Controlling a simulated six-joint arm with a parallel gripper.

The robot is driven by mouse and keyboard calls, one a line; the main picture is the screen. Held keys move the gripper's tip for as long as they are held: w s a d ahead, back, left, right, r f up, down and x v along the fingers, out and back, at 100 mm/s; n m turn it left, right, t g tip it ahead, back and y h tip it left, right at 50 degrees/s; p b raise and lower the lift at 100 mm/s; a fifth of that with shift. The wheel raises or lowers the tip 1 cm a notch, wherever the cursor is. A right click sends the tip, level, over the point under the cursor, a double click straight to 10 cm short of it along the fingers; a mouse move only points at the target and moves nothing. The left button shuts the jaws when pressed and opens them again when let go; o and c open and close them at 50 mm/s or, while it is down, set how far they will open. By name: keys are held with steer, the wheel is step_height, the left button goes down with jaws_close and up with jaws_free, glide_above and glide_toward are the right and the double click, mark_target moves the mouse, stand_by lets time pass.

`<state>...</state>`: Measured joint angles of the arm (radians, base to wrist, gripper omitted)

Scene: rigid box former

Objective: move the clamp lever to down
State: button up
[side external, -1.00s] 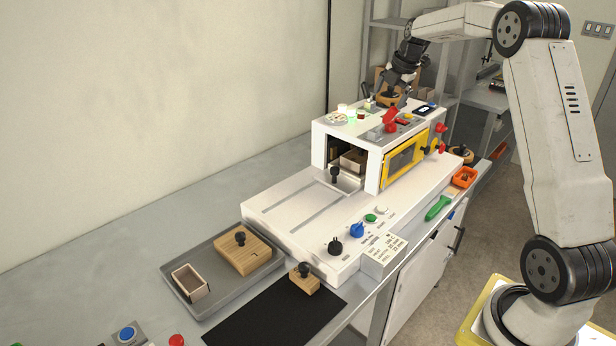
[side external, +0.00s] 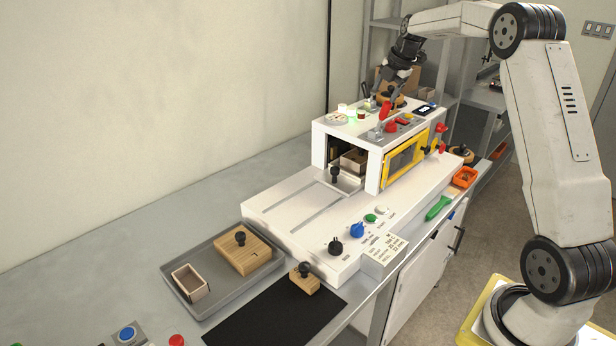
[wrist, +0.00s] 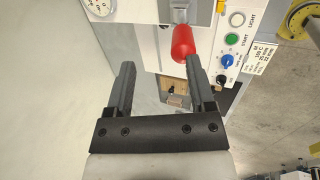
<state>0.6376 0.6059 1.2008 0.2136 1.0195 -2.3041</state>
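The clamp lever (side external: 384,110), with a red handle, stands about upright on top of the white box former (side external: 345,127). In the wrist view its red handle (wrist: 181,42) hangs from a metal shank, just past my fingertips and nearer the right-hand finger. My gripper (wrist: 160,64) is open, its two fingers well apart with nothing between them. In the side view my gripper (side external: 388,98) is above and behind the lever at the machine's top. I cannot tell whether a finger touches the handle.
A grey tray (side external: 205,290) and black mat (side external: 270,318) lie in front.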

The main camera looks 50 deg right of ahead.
mark_target(385, 108)
steer(key=shift+g+y, duration=0.3)
steer(key=shift+g, duration=0.2)
steer(key=f, duration=0.5)
steer(key=shift+s+a+f, duration=0.15)
steer(key=shift+s, duration=0.1)
steer(key=shift+w+d+r, duration=0.1)
steer(key=shift+d+r, duration=0.1)
steer(key=shift+r, duration=3.75)
